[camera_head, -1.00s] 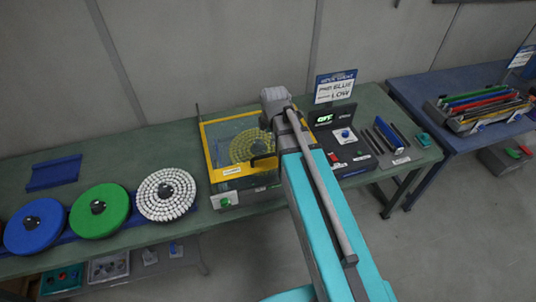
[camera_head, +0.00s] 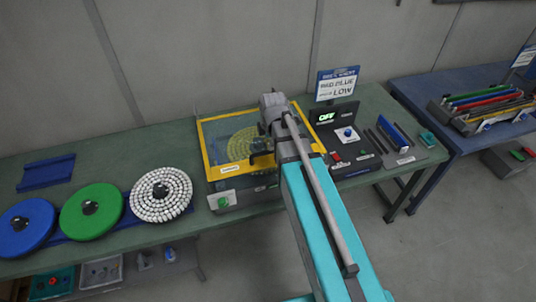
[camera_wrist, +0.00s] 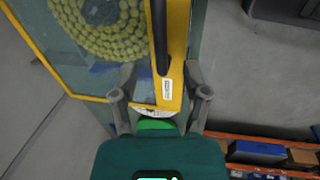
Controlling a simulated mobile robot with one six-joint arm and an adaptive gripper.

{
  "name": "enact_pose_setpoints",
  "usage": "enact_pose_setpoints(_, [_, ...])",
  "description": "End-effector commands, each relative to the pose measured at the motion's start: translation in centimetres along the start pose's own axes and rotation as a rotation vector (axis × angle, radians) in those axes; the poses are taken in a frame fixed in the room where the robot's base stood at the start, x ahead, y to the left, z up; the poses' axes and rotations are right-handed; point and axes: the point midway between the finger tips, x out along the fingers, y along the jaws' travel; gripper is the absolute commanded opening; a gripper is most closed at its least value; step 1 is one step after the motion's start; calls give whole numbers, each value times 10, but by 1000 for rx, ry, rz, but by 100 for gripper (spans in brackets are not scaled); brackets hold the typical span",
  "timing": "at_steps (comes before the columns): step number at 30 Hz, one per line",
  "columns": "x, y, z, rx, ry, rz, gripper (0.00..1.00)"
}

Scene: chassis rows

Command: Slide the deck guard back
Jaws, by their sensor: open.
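The deck guard (camera_head: 206,150) is a clear panel in a yellow frame. It lies over a deck with a yellow-beaded disc (camera_head: 241,143) on the green bench. In the wrist view, the guard's yellow frame (camera_wrist: 178,30) carries a black bar handle (camera_wrist: 160,38) and a small white label. My gripper (camera_wrist: 160,72) is open, with one finger on each side of the yellow frame near the handle's lower end. I cannot tell whether the fingers touch it. In the head view, my arm hides the guard's right part.
Blue (camera_head: 27,226), green (camera_head: 91,210) and white-beaded (camera_head: 160,194) discs stand left of the guard. A console with an OFF display (camera_head: 327,117) and a slotted rack holding a blue bar (camera_head: 395,135) stand right. A green button (camera_head: 223,203) sits at the deck's front.

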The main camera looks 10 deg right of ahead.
Motion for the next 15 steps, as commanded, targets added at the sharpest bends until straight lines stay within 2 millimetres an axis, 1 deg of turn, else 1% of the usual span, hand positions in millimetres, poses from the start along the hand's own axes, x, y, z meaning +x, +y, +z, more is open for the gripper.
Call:
enact_pose_setpoints(1, [8, 0, 0, 0, 0, 0, 60])
enact_pose_setpoints(15, [44, 0, 0, 0, 0, 0, 60])
